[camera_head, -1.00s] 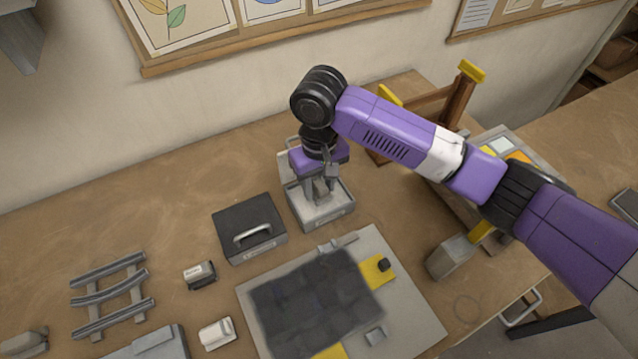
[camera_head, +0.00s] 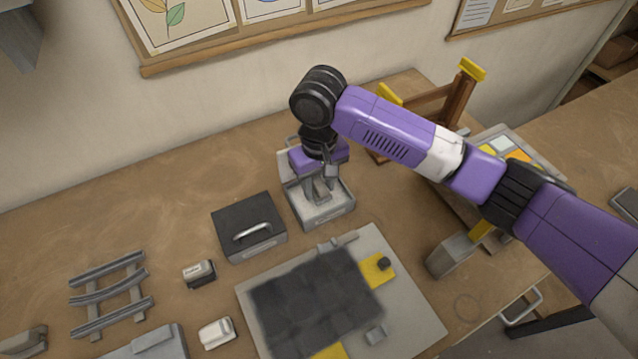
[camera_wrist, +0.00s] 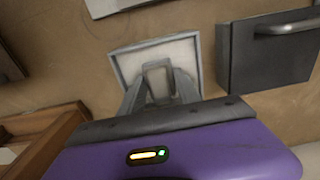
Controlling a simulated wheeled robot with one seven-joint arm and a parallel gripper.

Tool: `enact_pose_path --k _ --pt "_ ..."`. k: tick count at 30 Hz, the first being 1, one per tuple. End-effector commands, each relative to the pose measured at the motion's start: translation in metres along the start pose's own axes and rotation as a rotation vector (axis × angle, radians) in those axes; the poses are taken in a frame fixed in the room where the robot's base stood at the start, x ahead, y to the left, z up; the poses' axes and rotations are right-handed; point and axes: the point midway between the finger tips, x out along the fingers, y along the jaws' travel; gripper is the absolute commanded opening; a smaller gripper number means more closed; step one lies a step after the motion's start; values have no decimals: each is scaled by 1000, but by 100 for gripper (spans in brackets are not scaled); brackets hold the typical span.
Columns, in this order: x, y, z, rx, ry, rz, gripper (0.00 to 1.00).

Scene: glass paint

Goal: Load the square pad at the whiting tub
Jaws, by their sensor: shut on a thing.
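The whiting tub is a light grey, square, open tray (camera_head: 338,213) with pale contents, near the back middle of the bench; it also shows in the wrist view (camera_wrist: 122,68). My gripper (camera_head: 318,193) points down inside the tub's outline. In the wrist view my gripper (camera_wrist: 160,94) is shut on a grey piece, likely the square pad (camera_wrist: 157,76), which lies over the pale contents. The pad's underside is hidden, so I cannot tell whether it touches the whiting.
A dark box with a handle (camera_head: 238,220) stands close left of the tub. A grey board (camera_head: 405,325) with a dark panel lies in front. A wooden stand (camera_head: 459,100) is to the right. Small blocks (camera_head: 217,332) and a grey rack (camera_head: 112,295) lie left.

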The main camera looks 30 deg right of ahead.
Motion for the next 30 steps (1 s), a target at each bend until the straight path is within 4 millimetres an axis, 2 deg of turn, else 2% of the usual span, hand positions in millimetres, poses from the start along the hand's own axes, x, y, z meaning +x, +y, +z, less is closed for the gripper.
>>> enact_pose_path --k 30 --pt "8 0 0 0 0 0 7"
